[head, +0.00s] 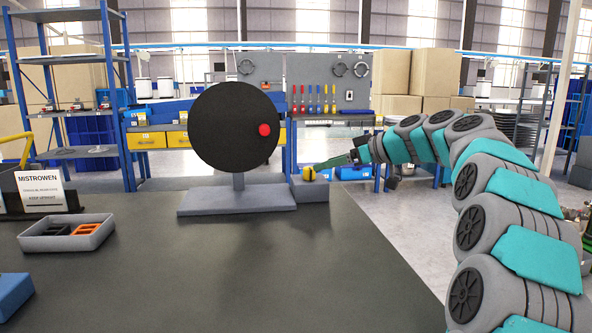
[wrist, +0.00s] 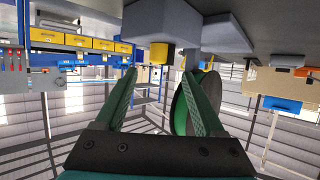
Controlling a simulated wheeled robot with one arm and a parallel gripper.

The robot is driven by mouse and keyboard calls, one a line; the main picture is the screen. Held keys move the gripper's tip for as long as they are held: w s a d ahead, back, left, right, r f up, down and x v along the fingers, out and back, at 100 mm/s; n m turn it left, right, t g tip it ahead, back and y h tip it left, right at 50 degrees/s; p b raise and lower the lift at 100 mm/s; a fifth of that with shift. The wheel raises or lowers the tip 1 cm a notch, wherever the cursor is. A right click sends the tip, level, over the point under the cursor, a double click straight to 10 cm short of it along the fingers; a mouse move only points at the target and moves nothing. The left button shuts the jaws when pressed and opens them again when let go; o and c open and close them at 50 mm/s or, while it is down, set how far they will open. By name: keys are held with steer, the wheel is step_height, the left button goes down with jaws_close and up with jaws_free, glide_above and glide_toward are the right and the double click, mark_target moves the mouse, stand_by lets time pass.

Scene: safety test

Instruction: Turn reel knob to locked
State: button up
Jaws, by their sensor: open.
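A large black reel disc (head: 232,125) stands upright on a grey post and base (head: 240,200) on the dark table, with a red knob (head: 264,130) on its face. A small yellow knob (head: 309,173) with a dark mark sits on a grey block (head: 311,192) right of the base. My gripper (head: 335,162) is just right of the yellow knob, its green fingers reaching left. In the wrist view the gripper (wrist: 156,80) is open and empty, with the yellow knob (wrist: 160,54) ahead between the fingertips, seemingly apart. The reel (wrist: 181,108) is partly hidden behind the right finger.
A grey tray (head: 68,243) with black and orange parts, a signed holder (head: 42,195) and a blue box (head: 14,292) are on the left of the table. The table's front middle is clear. A tool board (head: 330,85) and shelves stand behind.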

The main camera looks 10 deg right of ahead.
mark_target(311, 168)
steer(key=shift+p+x, duration=0.55)
steer(key=shift+x, duration=3)
steer(key=shift+d, duration=0.1)
jaws_close()
